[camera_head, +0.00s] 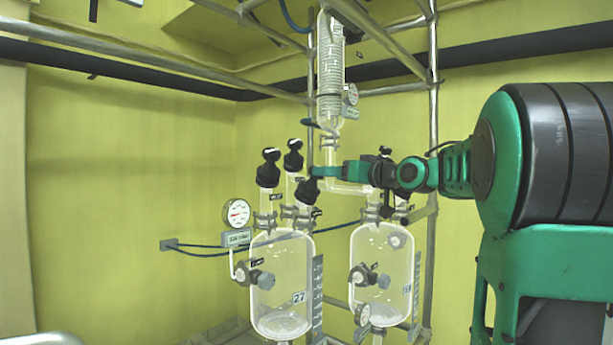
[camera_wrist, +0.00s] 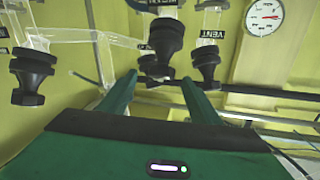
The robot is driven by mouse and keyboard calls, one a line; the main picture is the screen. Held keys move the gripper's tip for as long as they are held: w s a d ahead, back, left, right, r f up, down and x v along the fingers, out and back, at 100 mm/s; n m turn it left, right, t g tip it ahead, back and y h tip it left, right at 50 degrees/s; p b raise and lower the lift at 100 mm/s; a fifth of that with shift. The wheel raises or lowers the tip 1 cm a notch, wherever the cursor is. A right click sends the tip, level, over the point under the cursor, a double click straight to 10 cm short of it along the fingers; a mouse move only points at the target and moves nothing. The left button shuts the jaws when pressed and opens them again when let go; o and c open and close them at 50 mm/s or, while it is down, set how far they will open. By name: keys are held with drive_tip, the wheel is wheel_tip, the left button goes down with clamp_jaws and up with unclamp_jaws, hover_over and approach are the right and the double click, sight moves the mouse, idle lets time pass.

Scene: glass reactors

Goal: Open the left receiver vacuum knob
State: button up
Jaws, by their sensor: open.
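The left receiver (camera_head: 283,285) is a clear glass vessel marked 27, with several black knobs above it. One upright knob (camera_head: 268,168) is at its left, another (camera_head: 293,158) behind, and a tilted knob (camera_head: 307,190) at its right. My gripper (camera_head: 316,172) reaches in from the right beside these knobs. In the wrist view its two green fingers (camera_wrist: 160,78) are apart, with a black knob (camera_wrist: 160,50) between their tips. I cannot tell whether they touch it. Its label is partly hidden. A knob labelled VENT (camera_wrist: 206,65) is to its right.
A second glass receiver (camera_head: 380,270) stands to the right, with a glass pipe (camera_head: 348,187) above. A pressure gauge (camera_head: 237,212) is left of the left receiver; a gauge (camera_wrist: 265,16) shows in the wrist view. Metal frame poles (camera_head: 432,150) stand close to my arm. The left wall side is clear.

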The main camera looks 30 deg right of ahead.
sight(310, 170)
drive_tip(key=w, duration=0.3)
drive_tip(key=w+a, duration=0.1)
drive_tip(key=w, duration=0.6)
drive_tip(key=shift+w+a+r, duration=0.15)
drive_tip(key=shift+w+r, duration=0.15)
drive_tip(key=shift+w, duration=0.05)
drive_tip(key=c, duration=1)
drive_tip(key=shift+d, duration=0.2)
drive_tip(key=shift+c, duration=0.3)
drive_tip(key=shift+a, duration=0.2)
